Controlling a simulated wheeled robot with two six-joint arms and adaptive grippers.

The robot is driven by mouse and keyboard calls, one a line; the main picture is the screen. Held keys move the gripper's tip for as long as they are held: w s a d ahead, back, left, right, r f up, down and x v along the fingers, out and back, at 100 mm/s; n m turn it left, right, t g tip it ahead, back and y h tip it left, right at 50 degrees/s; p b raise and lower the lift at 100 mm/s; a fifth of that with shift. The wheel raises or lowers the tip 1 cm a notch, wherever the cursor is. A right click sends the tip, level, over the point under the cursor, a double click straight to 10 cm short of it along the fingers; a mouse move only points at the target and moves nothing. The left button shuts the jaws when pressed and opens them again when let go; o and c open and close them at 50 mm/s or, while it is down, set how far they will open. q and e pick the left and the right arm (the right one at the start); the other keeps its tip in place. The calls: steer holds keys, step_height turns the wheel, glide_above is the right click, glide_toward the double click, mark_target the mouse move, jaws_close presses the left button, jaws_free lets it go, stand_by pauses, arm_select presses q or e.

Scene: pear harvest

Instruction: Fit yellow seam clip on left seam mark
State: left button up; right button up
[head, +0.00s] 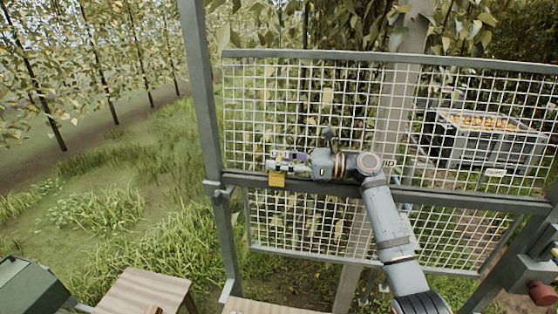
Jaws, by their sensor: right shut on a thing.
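My right gripper (280,164) reaches leftward across the mesh fence and is shut on the yellow seam clip (276,179). The clip hangs below the fingertips in front of the grey rail (420,194), where the upper and lower mesh panels meet. I cannot tell whether the clip touches the rail. The left seam mark cannot be made out; the clip and gripper cover part of the rail there. My left gripper is not in view.
A grey post (207,120) stands left of the clip. A crate of pears (470,150) sits behind the mesh at the right. A wooden surface (148,288) and a dark green box (25,288) are at the lower left. Grass lies open at the left.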

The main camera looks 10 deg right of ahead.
steer(key=shift+s+a+f+b, duration=0.1)
steer(key=shift+s+f+b, duration=0.1)
steer(key=shift+f, duration=0.25)
steer(key=shift+s+a+f+b, duration=0.1)
steer(key=shift+f+b, duration=0.05)
steer(key=shift+f, duration=0.3)
stand_by(0.5)
steer(key=o, duration=1.2)
steer(key=shift+s, duration=0.1)
steer(key=shift+c, duration=0.2)
steer(key=v, duration=0.8)
steer(key=shift+s+r, duration=0.1)
steer(key=shift+r, duration=0.35)
